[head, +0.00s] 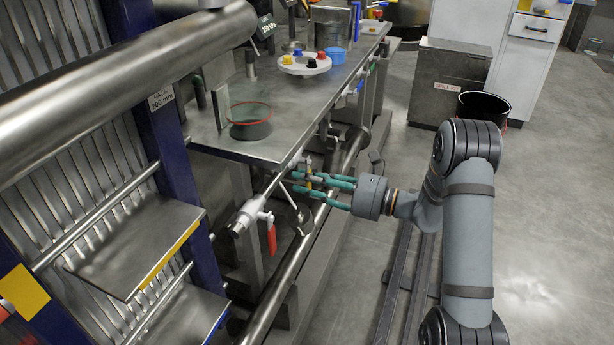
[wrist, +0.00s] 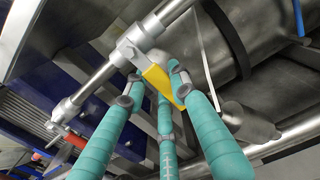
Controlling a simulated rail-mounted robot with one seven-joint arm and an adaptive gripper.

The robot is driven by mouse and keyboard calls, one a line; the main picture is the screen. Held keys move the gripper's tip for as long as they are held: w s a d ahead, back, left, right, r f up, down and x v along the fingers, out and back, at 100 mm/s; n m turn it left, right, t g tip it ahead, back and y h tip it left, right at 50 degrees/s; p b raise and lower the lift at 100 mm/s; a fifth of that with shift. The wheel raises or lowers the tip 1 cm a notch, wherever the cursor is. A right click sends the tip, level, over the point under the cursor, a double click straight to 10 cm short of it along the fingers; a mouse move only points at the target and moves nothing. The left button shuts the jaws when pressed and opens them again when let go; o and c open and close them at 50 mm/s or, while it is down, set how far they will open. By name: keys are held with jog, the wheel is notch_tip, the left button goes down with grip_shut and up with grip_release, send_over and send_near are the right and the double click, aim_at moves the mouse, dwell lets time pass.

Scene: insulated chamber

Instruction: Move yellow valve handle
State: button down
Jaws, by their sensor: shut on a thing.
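The yellow valve handle (wrist: 163,85) is a flat lever in the wrist view, hanging from a grey valve body (wrist: 135,42) on a metal pipe. My gripper (wrist: 157,80) has teal fingers on both sides of the handle and is shut on it. The right finger touches the handle's edge; the exact contact of the other fingers is hard to see. In the head view my gripper (head: 302,187) reaches in from the right, below the steel table's front edge, and its fingers mostly hide the handle.
A red valve handle (head: 271,240) hangs from a nearby pipe to the left. A long pipe (head: 290,262) runs below my gripper. The floor at right is mostly open.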

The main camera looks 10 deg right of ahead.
jog(key=shift+s+a+m, duration=0.1)
jog(key=shift+s+m, duration=0.05)
jog(key=shift+m, duration=0.25)
jog(key=c, duration=1.7)
grip_release()
jog(key=shift+o, duration=0.2)
jog(key=v, duration=1.2)
